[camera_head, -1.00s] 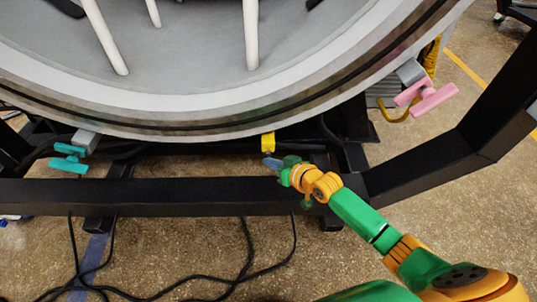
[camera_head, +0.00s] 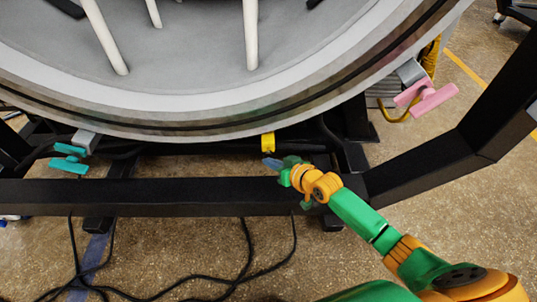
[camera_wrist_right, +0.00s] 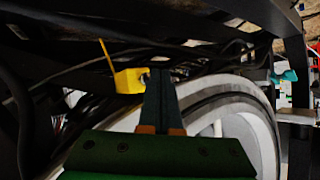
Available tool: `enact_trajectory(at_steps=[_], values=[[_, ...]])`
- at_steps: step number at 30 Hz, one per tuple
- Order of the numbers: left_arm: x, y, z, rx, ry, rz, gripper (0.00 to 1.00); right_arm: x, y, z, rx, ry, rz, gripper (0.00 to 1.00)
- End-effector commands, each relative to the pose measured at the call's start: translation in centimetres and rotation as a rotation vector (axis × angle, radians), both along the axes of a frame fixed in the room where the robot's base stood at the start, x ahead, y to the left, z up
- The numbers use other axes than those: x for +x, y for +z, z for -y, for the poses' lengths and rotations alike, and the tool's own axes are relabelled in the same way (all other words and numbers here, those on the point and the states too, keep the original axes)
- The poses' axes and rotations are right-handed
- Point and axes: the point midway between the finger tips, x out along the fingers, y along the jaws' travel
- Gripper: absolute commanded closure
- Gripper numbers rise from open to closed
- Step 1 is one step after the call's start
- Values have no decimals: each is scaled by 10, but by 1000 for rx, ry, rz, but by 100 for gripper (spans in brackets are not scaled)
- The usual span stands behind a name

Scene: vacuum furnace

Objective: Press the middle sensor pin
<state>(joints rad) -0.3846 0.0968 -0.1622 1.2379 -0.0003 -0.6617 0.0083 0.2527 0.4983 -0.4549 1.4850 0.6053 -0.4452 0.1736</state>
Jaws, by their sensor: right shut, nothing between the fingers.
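The middle sensor is a yellow block (camera_head: 267,142) under the lowest part of the furnace's round rim. It also shows in the right wrist view as a yellow box (camera_wrist_right: 130,80) with a thin yellow strip. A small dark pin seems to stick out of its side towards my fingertips. My right gripper (camera_head: 271,162) is shut and empty, just below the yellow block in the head view. In the right wrist view its fingertips (camera_wrist_right: 160,72) are together, right beside the box. I cannot tell whether they touch the pin. My left gripper is out of view.
A black frame beam (camera_head: 180,195) runs across below the rim (camera_head: 180,128). A teal handle (camera_head: 70,158) is at left and a pink handle (camera_head: 427,96) at right. Black cables (camera_head: 235,275) lie on the floor. Dark hoses and beams crowd the space around my right fingers.

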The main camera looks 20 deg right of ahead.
Motion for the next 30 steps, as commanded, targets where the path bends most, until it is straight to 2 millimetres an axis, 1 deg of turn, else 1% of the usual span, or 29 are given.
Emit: enact_trajectory(at_steps=[10,17,24,30], values=[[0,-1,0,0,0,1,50,1,0,0,0,0,0,100],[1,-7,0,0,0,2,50,9,-1,3,0,0,1,100],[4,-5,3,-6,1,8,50,9,0,3,0,0,0,100],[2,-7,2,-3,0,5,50,10,0,3,0,0,0,100]])
